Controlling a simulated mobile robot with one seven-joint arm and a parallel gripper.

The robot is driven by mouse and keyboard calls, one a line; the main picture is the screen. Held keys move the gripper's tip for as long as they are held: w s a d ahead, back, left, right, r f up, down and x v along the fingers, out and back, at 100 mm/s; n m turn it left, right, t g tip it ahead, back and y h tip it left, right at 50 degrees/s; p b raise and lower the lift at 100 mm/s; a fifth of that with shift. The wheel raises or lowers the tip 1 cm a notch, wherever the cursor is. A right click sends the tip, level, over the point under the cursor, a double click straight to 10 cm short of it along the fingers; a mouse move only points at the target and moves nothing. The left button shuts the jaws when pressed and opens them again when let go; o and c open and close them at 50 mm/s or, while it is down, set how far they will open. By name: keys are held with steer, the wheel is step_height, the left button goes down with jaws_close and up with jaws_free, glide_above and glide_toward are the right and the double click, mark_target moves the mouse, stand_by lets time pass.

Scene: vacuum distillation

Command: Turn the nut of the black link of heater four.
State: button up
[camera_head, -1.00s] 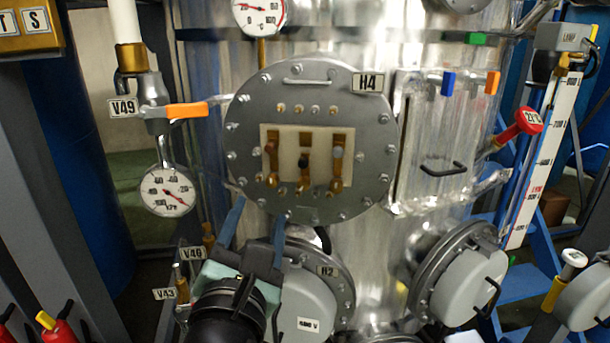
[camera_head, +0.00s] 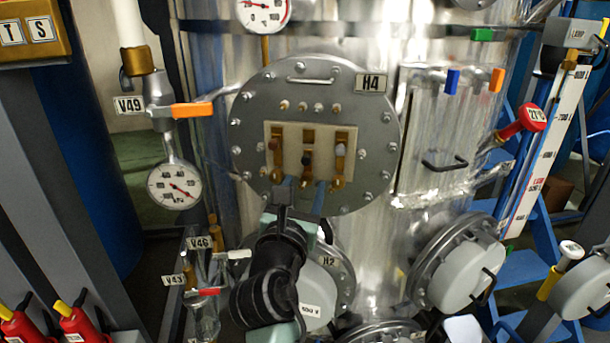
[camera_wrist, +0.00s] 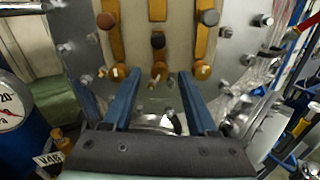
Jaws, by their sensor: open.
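Heater four is a round grey bolted flange labelled H4 (camera_head: 371,83), with a pale panel carrying three upright brass links. The middle link has a black nut (camera_head: 306,159) partway down; in the wrist view this black nut (camera_wrist: 158,40) is at upper centre. The left link has a brown nut (camera_head: 274,146) and the right link a greyish one (camera_head: 341,150). My gripper (camera_head: 303,186) is in front of the flange's lower part. In the wrist view, the blue fingers of my gripper (camera_wrist: 159,75) are apart and empty, below the black nut and either side of the middle link's lower end.
Valve V49's orange handle (camera_head: 192,109) and a pressure gauge (camera_head: 174,185) are left of the flange. A handled panel (camera_head: 430,150) and red-capped part (camera_head: 532,117) are to the right. Heater H2 (camera_head: 343,275) lies below, partly hidden by my arm.

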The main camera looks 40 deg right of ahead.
mark_target(307, 178)
steer(key=shift+x, duration=1.1)
jaws_close()
